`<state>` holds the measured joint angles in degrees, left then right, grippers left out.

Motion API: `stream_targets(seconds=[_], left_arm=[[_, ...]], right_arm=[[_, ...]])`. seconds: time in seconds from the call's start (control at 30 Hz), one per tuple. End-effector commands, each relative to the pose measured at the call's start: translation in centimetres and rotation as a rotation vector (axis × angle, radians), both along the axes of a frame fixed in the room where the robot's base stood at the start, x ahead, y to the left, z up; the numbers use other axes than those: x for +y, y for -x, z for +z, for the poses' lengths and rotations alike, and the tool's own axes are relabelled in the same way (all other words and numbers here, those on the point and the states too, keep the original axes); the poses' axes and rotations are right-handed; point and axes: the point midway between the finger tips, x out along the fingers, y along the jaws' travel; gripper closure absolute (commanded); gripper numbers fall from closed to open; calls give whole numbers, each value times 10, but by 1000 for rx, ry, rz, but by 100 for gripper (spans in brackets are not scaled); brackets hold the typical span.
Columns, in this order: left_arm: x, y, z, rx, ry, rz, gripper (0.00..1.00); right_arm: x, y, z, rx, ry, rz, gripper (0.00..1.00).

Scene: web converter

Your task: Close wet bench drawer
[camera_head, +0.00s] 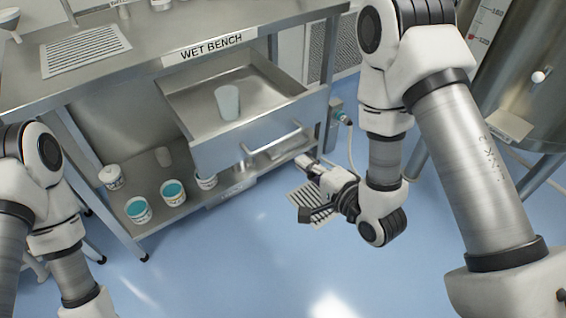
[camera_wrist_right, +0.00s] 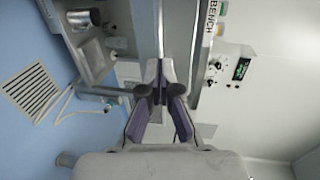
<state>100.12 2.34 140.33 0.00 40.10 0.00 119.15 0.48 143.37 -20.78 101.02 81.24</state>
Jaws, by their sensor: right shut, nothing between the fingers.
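The wet bench drawer (camera_head: 262,128) is pulled out below the bench top, with a bar handle (camera_head: 270,139) on its metal front. A pale cup (camera_head: 228,102) stands inside it. My right gripper (camera_head: 304,162) is shut and empty, low and to the right of the drawer front, and appears apart from it. In the right wrist view its fingers (camera_wrist_right: 160,92) are together. A metal tray-like part, probably the drawer (camera_wrist_right: 88,48), shows at upper left there with a cup in it. My left arm shows at the left, but its gripper is out of frame.
The wet bench top (camera_head: 140,60) carries a slotted plate (camera_head: 85,50). Several tubs, one with teal contents (camera_head: 173,191), stand on the lower shelf. A floor grate (camera_head: 308,205) lies near my right gripper. A large metal tank (camera_head: 520,85) stands at right. Blue floor in front is clear.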

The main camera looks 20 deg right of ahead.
Motion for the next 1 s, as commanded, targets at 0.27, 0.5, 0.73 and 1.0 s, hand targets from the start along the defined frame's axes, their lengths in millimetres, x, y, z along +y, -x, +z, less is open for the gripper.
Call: stream_targets(seconds=[0.27, 0.5, 0.73, 1.0], left_arm=[[0, -1, 5, -2, 0, -1, 63], [0, -1, 5, -2, 0, -1, 63], [0, -1, 5, -2, 0, -1, 63], [0, -1, 5, -2, 0, -1, 63]], right_arm=[[21, -56, -10, -1, 1, 2, 100], [29, -78, -16, 2, 1, 1, 100], [29, -79, -17, 3, 1, 0, 100], [25, -84, -17, 3, 0, -1, 100]])
